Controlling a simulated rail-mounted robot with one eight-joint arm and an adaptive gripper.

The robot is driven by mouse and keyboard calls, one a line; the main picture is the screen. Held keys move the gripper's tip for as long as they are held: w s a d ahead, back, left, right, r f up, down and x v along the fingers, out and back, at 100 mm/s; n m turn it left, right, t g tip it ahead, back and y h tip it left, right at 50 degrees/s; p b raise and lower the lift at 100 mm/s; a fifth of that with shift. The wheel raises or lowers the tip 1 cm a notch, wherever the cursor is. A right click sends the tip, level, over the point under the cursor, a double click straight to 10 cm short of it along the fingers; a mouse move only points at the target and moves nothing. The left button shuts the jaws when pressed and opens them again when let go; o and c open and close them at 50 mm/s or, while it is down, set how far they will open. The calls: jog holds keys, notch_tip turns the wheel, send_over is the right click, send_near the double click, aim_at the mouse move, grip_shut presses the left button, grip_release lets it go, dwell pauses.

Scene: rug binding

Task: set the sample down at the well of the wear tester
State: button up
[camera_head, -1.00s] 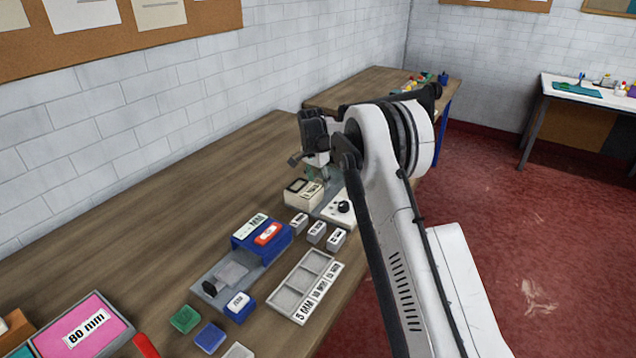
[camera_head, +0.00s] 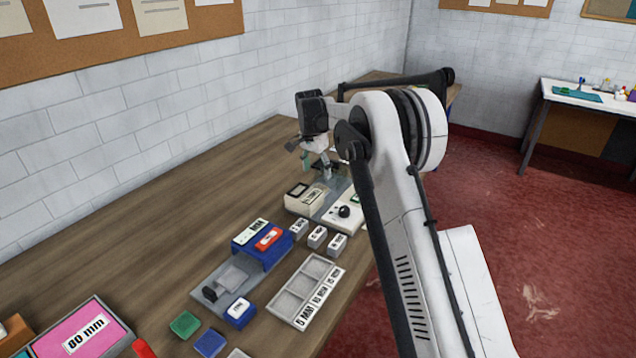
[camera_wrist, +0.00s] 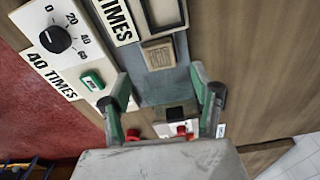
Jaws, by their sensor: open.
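The wear tester is a grey plate (camera_wrist: 168,88) with a cream dial panel (camera_wrist: 62,45) marked "40 TIMES" and a display box (camera_wrist: 160,12) marked "TIMES". A small tan square piece (camera_wrist: 158,53) lies on the plate beside the display box in the wrist view; I cannot tell the sample from the well there. My gripper (camera_wrist: 160,75) is open, its green-and-grey fingers apart with nothing visibly held. In the head view my gripper (camera_head: 317,168) hangs above the tester, whose dial panel (camera_head: 343,211) shows; the tan piece cannot be made out there.
A blue device (camera_head: 262,245) on a grey base stands nearer me, with a grey compartment tray (camera_head: 290,302) and several small labelled blocks close by. Coloured blocks (camera_head: 185,324) lie in front. The table (camera_head: 190,205) along the wall is mostly clear.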

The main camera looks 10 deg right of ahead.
jog(key=s+r+n+t, duration=0.1)
jog(key=s+r, duration=0.4)
jog(key=r, duration=0.3)
jog(key=s+r+n, duration=0.1)
jog(key=s+r, duration=0.4)
jog(key=r, duration=0.2)
jog(key=s+r+n+t, duration=0.1)
jog(key=s+r, duration=0.2)
jog(key=s, duration=0.4)
jog(key=s+r+n+t, duration=0.1)
jog(key=s+r+n, duration=0.1)
jog(key=s+r, duration=0.35)
jog(key=s+f+n+t, duration=0.1)
jog(key=s+f, duration=0.4)
jog(key=s, duration=1)
jog(key=s+d+f+n+t+y, duration=0.1)
jog(key=s+f+n, duration=0.3)
jog(key=s, duration=1.2)
jog(key=shift+f+t, duration=0.6)
jog(key=shift+t, duration=0.1)
jog(key=shift+s, duration=0.1)
jog(key=shift+f+b, duration=0.85)
jog(key=shift+b, duration=0.05)
